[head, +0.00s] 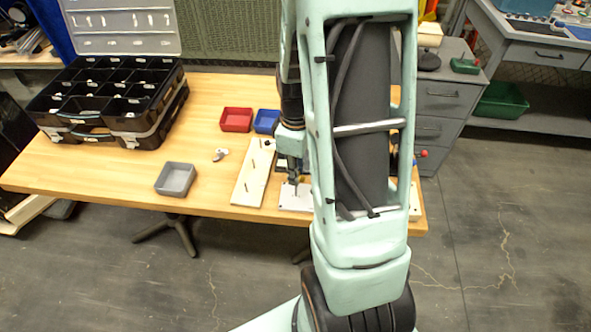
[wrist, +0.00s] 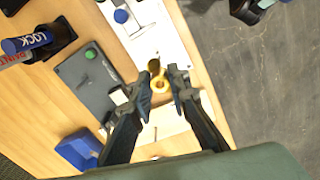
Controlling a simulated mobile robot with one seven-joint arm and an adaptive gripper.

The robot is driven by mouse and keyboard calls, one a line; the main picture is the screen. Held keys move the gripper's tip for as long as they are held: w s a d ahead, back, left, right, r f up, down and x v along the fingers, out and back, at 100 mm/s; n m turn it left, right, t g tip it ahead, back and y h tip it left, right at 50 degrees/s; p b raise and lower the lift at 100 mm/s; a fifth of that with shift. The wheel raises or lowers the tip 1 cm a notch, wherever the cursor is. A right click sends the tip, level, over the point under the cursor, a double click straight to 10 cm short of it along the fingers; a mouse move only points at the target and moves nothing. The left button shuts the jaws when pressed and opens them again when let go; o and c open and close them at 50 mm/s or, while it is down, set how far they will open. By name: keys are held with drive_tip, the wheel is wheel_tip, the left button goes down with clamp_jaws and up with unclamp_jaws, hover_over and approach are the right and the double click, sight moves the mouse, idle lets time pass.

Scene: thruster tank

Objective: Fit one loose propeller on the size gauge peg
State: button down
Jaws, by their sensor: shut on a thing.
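My gripper (wrist: 158,90) is closed around a brass-yellow part (wrist: 160,84), which looks like a small propeller, held between its fingertips in the wrist view. A darker brass, post-like piece (wrist: 153,65) shows right beside it; I cannot tell whether it is a peg or part of the propeller. In the head view my gripper (head: 293,187) points down over a pale plate (head: 294,199) near the table's front edge. I cannot tell which peg is the size gauge peg.
A white board (head: 247,189) with upright pegs is left of my gripper. Red (head: 236,119), blue (head: 266,121) and grey (head: 175,178) bins and a black compartment case (head: 110,100) stand around.

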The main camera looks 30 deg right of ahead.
sight(296, 188)
drive_tip(key=shift+f+b, duration=0.4)
drive_tip(key=shift+f, duration=0.55)
drive_tip(key=shift+f+b, duration=0.25)
drive_tip(key=shift+b, duration=0.15)
idle(0.6)
drive_tip(key=shift+f+b, duration=0.55)
drive_tip(key=shift+f, duration=0.05)
drive_tip(key=shift+f, duration=0.25)
drive_tip(key=shift+f+b, duration=0.4)
drive_tip(key=shift+b, duration=0.15)
drive_tip(key=shift+f, duration=0.2)
drive_tip(key=shift+f+b, duration=0.55)
drive_tip(key=shift+b, duration=0.1)
drive_tip(key=shift+f, duration=0.15)
idle(0.3)
drive_tip(key=shift+f+b, duration=0.3)
drive_tip(key=shift+b, duration=0.1)
